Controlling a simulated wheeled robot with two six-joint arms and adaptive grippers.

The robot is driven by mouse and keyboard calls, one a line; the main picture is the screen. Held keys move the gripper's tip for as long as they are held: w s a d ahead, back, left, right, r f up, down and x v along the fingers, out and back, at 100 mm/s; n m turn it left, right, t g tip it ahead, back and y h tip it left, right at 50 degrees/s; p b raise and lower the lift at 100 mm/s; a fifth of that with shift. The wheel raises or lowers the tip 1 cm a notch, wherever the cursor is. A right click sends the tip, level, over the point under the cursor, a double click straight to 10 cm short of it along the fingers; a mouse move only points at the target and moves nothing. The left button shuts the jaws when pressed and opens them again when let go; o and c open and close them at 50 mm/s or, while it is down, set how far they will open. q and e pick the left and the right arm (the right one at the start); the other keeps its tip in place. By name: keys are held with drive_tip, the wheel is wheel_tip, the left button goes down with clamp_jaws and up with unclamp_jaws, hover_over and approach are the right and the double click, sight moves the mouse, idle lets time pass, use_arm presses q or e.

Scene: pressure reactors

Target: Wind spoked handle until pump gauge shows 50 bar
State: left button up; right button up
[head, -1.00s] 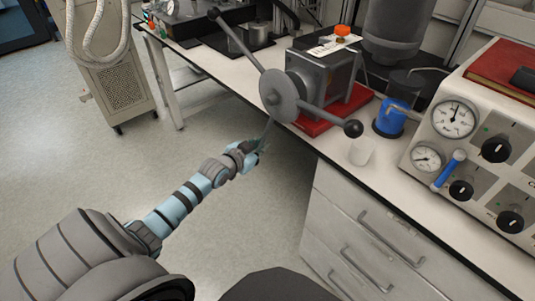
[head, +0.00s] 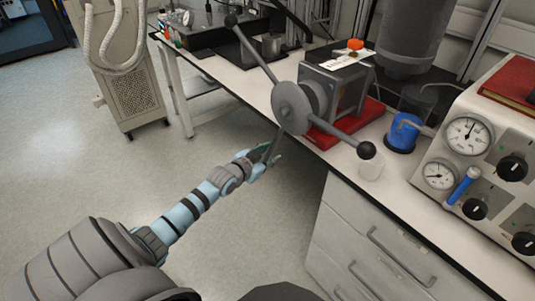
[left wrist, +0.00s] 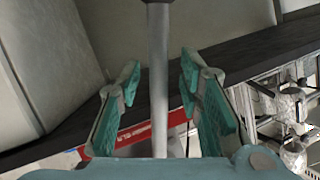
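The spoked handle (head: 291,107) is a grey hub on a grey boxy pump with long spokes. One spoke ends in a dark knob at upper left, another in a knob at lower right. A third spoke points down to my left gripper (head: 268,160). In the left wrist view, the teal fingers of my left gripper (left wrist: 160,82) stand apart on both sides of a grey spoke (left wrist: 158,60), with gaps visible. An upper gauge (head: 468,135) and a lower gauge (head: 440,175) sit on the panel at right; their values are too small to read. My right gripper is not seen.
The pump stands on a red base (head: 345,126) at the bench edge. Drawers (head: 375,235) lie below. The floor (head: 90,180) at left is clear.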

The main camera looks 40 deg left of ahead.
use_arm(q)
drive_tip(key=v, duration=1.2)
idle(3.8)
